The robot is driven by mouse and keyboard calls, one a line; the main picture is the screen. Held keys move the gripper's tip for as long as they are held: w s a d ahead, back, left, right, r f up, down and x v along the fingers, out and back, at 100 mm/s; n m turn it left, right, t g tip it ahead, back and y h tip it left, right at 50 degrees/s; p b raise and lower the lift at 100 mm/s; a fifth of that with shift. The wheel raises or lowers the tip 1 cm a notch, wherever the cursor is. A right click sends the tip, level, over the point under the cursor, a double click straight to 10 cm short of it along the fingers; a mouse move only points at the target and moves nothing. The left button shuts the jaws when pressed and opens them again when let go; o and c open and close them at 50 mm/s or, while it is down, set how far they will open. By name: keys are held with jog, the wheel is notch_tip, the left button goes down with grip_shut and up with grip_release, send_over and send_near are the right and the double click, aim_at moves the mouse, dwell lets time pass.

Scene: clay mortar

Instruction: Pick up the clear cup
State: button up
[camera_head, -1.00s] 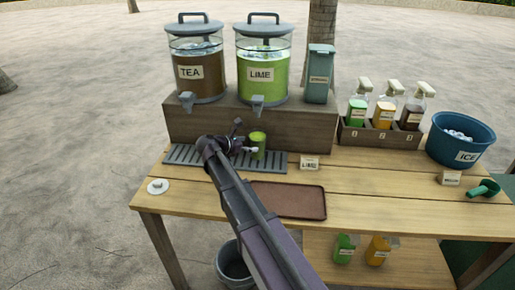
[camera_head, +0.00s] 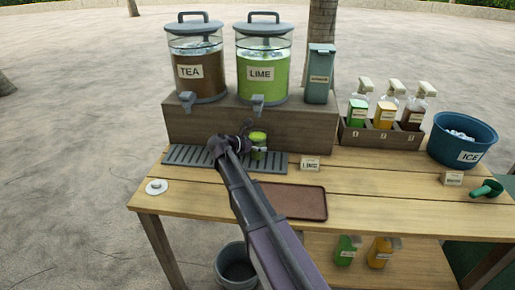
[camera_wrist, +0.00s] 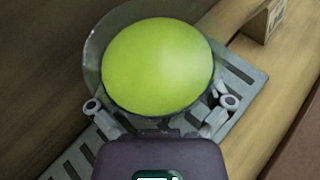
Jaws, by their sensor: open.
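The clear cup (camera_head: 257,138) holds green liquid and stands upright on the slatted grey drip tray, below the lime dispenser's tap. In the wrist view the cup (camera_wrist: 158,65) fills the upper middle, with a clear rim around the green surface. My gripper (camera_head: 259,150) is at the cup's near side. In the wrist view its two fingers (camera_wrist: 160,104) are spread, one on each side of the cup's near part. Whether the fingertips touch the cup I cannot tell.
The drip tray (camera_head: 187,155) runs along a wooden riser (camera_head: 190,125) carrying the tea dispenser (camera_head: 197,70) and lime dispenser (camera_head: 263,72). The lime tap (camera_head: 258,104) hangs above the cup. A small sign (camera_head: 310,163) and brown tray (camera_head: 300,203) are to the right.

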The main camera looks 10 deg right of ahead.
aim_at(258, 136)
jog(key=c, duration=1)
jog(key=shift+r, duration=0.2)
notch_tip(258, 136, up, 3)
jog(key=p, duration=0.3)
jog(key=s, duration=0.5)
jog(key=s+r+p, duration=0.1)
jog(key=s, duration=0.4)
jog(key=s+p, duration=0.1)
jog(key=s, duration=0.5)
jog(key=shift+r, duration=0.3)
